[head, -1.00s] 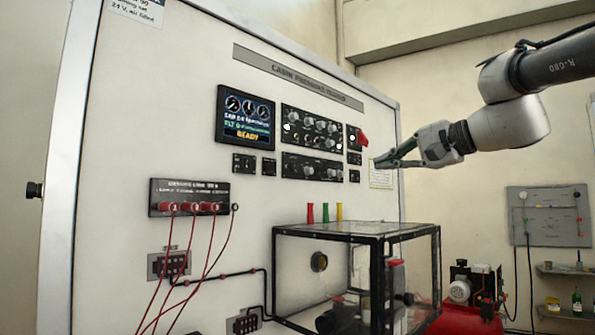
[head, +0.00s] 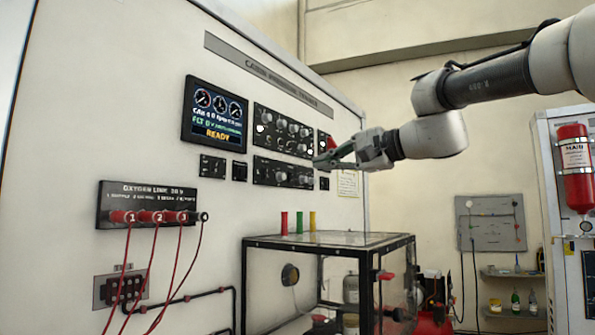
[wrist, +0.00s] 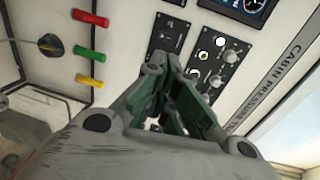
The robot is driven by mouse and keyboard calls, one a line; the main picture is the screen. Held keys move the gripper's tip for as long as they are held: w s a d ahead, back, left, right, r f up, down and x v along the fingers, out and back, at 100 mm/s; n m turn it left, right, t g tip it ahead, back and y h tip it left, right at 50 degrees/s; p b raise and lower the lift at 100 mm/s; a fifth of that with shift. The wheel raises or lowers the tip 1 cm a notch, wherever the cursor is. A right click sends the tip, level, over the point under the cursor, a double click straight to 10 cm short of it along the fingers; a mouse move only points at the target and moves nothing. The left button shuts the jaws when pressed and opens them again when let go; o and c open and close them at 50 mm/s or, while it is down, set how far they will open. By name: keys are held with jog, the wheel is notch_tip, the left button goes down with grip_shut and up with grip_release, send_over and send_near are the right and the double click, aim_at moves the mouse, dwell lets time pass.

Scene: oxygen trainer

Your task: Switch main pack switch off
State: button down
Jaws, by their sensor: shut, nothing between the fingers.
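The cabin pressure trainer panel (head: 225,110) carries a small black switch plate with a red lever or guard (head: 330,144) at the right of the upper knob panel. I cannot read its label, so I cannot tell whether it is the main pack switch or how it is set. My gripper (head: 322,160) is shut and empty. In the head view its tips appear just below the red part, in front of the panel; contact cannot be told. In the wrist view, my gripper (wrist: 174,60) points at the panel and its fingers hide part of it.
Knob panels (head: 283,134) and a display reading READY (head: 215,110) are left of my gripper. A clear black-framed box (head: 330,241) sits below, with red, green and yellow tubes (head: 299,222) above it. A fire extinguisher (head: 574,168) hangs at far right.

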aim_at(267, 173)
jog(key=x, duration=1.3)
jog(key=shift+w+a, duration=0.1)
jog(key=shift+a, duration=0.1)
